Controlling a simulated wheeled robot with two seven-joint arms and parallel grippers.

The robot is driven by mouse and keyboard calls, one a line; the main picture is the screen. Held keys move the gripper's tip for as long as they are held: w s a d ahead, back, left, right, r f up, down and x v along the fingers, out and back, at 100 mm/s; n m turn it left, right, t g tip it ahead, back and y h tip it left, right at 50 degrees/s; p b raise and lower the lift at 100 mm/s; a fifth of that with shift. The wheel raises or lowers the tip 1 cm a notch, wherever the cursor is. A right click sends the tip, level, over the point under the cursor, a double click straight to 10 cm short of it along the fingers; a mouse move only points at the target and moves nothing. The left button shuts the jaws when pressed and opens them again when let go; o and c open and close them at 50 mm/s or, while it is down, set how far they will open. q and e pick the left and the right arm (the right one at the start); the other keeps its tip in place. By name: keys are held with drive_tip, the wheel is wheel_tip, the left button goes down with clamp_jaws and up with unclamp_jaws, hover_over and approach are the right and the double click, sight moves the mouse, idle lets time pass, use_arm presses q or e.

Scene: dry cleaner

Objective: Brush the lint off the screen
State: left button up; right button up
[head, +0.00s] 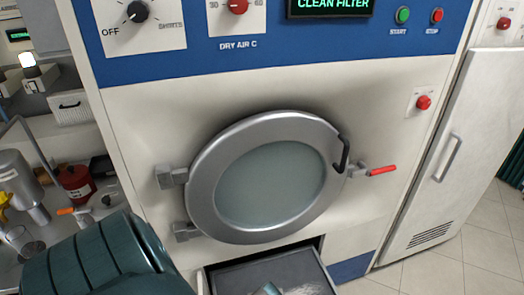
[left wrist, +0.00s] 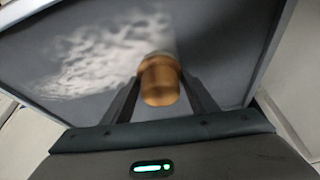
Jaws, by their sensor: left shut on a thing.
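The grey screen (head: 262,272) sits in the pulled-out drawer below the round door, at the bottom edge of the head view. White fluffy lint (left wrist: 108,55) covers the left part of the screen (left wrist: 235,45) in the left wrist view. Some lint (head: 308,289) also shows in the head view. My left gripper (left wrist: 158,88) is shut on a brush (left wrist: 160,82) with a wooden, orange-brown handle and is over the screen. The brush's far end is blurred, so I cannot tell if it touches the screen. My right gripper is not in view.
The machine's round door (head: 268,180) is closed above the drawer, with a red-handled latch (head: 382,170) sticking out at its right. A display (head: 332,6) reads CLEAN FILTER. A shelf with a red can (head: 76,183) and bottles is at left. Floor at right is clear.

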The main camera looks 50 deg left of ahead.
use_arm(q)
drive_tip(key=shift+w+d+f+b, duration=0.1)
drive_tip(key=shift+w+d+b, duration=0.2)
drive_tip(key=shift+w, duration=0.3)
drive_tip(key=shift+w+d+f+b, duration=0.1)
drive_tip(key=shift+w+d+b, duration=0.1)
drive_tip(key=shift+w+b, duration=0.3)
drive_tip(key=shift+w+d, duration=0.25)
drive_tip(key=shift+w, duration=0.3)
drive_tip(key=shift+w+d+b, duration=0.3)
drive_tip(key=shift+w+b, duration=0.05)
drive_tip(key=shift+w, duration=0.4)
drive_tip(key=shift+w+d+b, duration=0.3)
drive_tip(key=shift+w+b, duration=0.05)
drive_tip(key=shift+w, duration=0.35)
drive_tip(key=shift+w+d+r, duration=0.1)
drive_tip(key=shift+w+r, duration=0.05)
drive_tip(key=shift+w, duration=0.15)
drive_tip(key=shift+w, duration=0.1)
